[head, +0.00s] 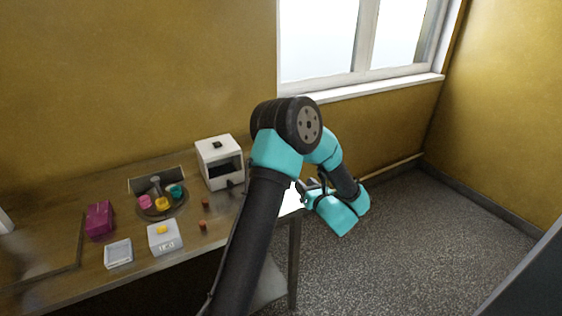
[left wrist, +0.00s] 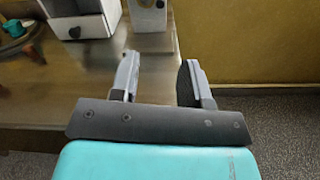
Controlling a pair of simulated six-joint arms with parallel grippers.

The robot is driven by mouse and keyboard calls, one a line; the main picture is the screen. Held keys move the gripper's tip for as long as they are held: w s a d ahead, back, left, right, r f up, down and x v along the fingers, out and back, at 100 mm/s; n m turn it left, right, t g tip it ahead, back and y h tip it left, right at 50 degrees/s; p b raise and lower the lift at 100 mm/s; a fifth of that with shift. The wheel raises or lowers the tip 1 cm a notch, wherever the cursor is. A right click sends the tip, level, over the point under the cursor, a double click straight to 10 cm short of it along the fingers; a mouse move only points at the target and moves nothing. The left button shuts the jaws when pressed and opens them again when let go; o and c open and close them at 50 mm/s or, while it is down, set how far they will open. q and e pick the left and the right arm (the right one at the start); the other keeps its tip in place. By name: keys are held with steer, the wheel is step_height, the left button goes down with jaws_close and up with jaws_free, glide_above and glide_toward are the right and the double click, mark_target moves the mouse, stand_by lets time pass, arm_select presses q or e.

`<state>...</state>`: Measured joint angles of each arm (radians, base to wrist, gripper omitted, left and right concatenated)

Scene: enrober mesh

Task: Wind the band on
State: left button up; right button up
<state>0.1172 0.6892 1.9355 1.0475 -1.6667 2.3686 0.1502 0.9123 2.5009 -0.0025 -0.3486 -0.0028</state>
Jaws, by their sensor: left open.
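My left gripper (head: 305,186) is open and empty near the table's right end in the head view. In the left wrist view its two fingers (left wrist: 160,68) stand apart with only bare tabletop and floor behind them. A white box-shaped machine (head: 217,163) with a dark opening stands at the back of the table, left of the gripper. It also shows in the left wrist view (left wrist: 85,18). A small grey-white unit with a round part (left wrist: 149,14) stands beyond the fingers, apart from them. I cannot make out the band. My right gripper is not in view.
Open floor (head: 400,240) lies to the right.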

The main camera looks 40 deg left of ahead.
arm_select(q)
steer(key=shift+n, duration=0.3)
steer(key=x, duration=1.7)
steer(key=shift+w+a+f, duration=0.1)
steer(key=shift+a, duration=0.1)
steer(key=shift+c, duration=0.2)
jaws_close()
